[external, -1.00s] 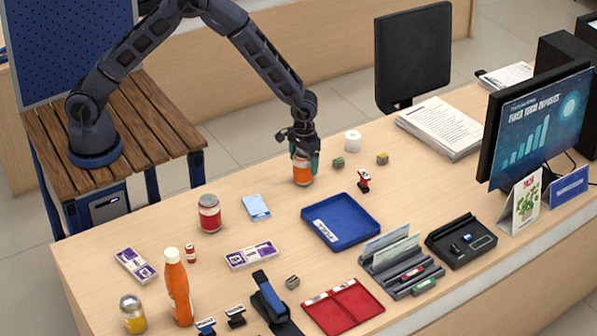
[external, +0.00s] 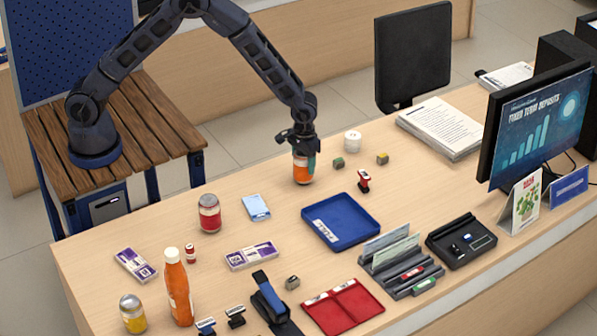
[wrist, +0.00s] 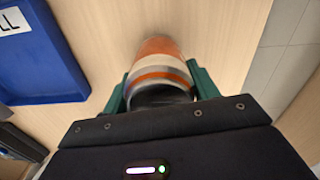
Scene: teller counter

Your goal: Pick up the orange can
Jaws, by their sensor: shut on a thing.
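The orange can (external: 303,172) stands upright on the counter, or very slightly above it; I cannot tell which. My gripper (external: 304,154) comes down over it from above and is shut on its upper part. In the wrist view the can (wrist: 158,58) shows orange and white bands between the two green fingers of my gripper (wrist: 160,90). The can's top is partly hidden by the gripper body.
A blue tray (external: 370,230) lies right and in front of the can. A white round container (external: 352,141), small blocks (external: 338,162) and a red stamp-like item (external: 363,181) stand to the right.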

